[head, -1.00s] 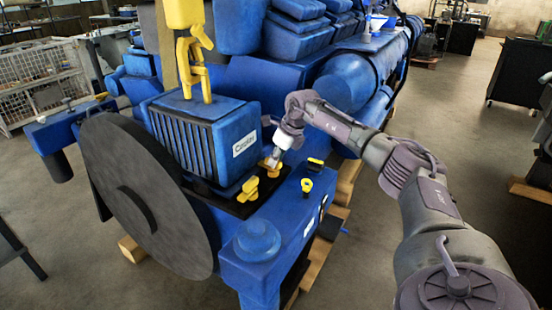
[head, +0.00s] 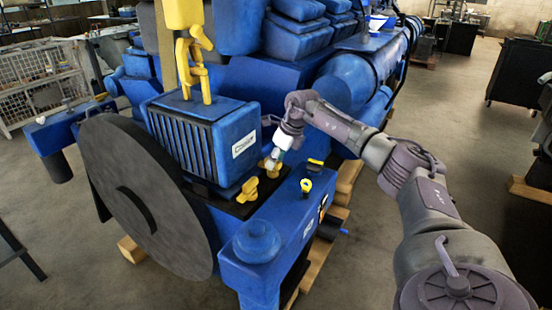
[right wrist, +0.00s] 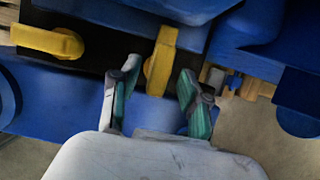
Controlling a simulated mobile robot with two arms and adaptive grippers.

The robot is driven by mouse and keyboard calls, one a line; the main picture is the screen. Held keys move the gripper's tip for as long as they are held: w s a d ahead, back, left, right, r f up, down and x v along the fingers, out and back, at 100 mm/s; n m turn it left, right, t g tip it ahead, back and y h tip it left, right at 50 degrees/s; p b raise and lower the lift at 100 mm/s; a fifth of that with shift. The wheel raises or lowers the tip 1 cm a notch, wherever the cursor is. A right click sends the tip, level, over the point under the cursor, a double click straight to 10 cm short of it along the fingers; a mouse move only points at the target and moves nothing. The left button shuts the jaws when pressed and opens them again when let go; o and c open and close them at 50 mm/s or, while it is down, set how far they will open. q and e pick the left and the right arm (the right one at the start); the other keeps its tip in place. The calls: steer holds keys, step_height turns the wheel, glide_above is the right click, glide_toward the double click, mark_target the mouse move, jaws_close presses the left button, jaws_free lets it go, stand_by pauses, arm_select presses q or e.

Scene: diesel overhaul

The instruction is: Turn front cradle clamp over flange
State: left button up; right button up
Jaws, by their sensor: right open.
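A yellow clamp handle (right wrist: 161,62) stands between the two fingers of my right gripper (right wrist: 160,78) in the right wrist view. The fingers are open on either side of it, and I cannot tell whether either touches it. In the head view my right gripper (head: 270,161) is at the dark plate beside the blue radiator block, partly hiding that clamp. A second yellow clamp (head: 248,190) is nearer the big disc; it also shows at the upper left of the right wrist view (right wrist: 47,40). My left gripper is not in view.
The blue radiator block (head: 205,138) rises just left of the gripper. A large dark disc (head: 145,195) stands at the engine's front left. A yellow ring (head: 306,186) and another yellow piece (head: 315,163) sit to the right. Open floor lies right of the engine.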

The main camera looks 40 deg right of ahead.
steer(key=v, duration=1.2)
steer(key=shift+f, duration=0.1)
